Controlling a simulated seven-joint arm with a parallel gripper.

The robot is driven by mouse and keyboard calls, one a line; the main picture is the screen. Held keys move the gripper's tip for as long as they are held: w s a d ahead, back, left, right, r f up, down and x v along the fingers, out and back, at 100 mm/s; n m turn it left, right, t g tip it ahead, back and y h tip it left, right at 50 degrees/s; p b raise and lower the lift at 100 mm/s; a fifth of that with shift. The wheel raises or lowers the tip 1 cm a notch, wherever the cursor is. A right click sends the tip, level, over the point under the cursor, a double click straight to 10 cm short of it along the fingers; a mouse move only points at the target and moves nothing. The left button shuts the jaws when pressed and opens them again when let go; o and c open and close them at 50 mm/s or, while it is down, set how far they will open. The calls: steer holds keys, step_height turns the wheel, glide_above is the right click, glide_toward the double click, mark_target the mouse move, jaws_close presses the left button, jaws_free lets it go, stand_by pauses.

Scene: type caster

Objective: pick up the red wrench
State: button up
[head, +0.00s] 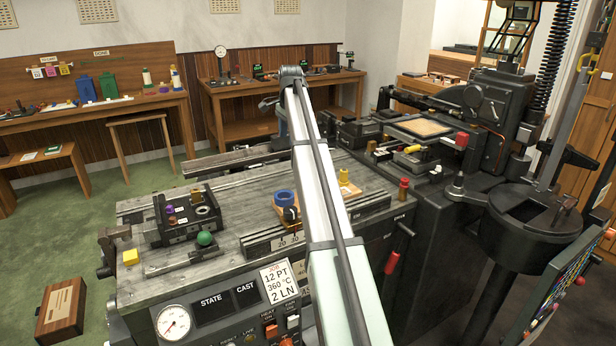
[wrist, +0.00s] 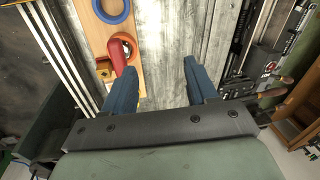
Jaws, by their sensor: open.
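In the wrist view, a rounded red piece (wrist: 117,58), possibly part of the red wrench, shows beside an orange ring (wrist: 129,43) on a wooden board. The left finger hides its lower part, so I cannot tell its full shape. I cannot make out a clear red wrench in the head view. My gripper (wrist: 159,67) is open, its two blue fingers apart over the grey worn bench top with nothing between them. The red piece lies next to the left fingertip; whether they touch is unclear. In the head view my arm hides most of the gripper.
A blue ring (head: 284,198) lies on the wooden board, beside my arm. A dark block with a green ball (head: 205,238) stands at the bench's left. A red handle (head: 391,262) sticks out at the bench's right front. A tall black press (head: 487,105) stands at the right.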

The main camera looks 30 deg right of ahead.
steer(key=s+d+r+m+g, duration=0.1)
steer(key=s+d+m+g, duration=0.1)
steer(key=s+d, duration=0.35)
steer(key=f, duration=0.7)
steer(key=shift+s+a+f, duration=0.25)
steer(key=shift+s+a, duration=0.15)
steer(key=shift+w+a+f, duration=0.1)
steer(key=shift+w+f, duration=0.1)
steer(key=shift+f, duration=1.3)
steer(key=shift+w+a+f, duration=0.1)
steer(key=shift+w+f, duration=0.05)
steer(key=shift+f, duration=1.3)
steer(key=shift+c, duration=0.2)
jaws_close()
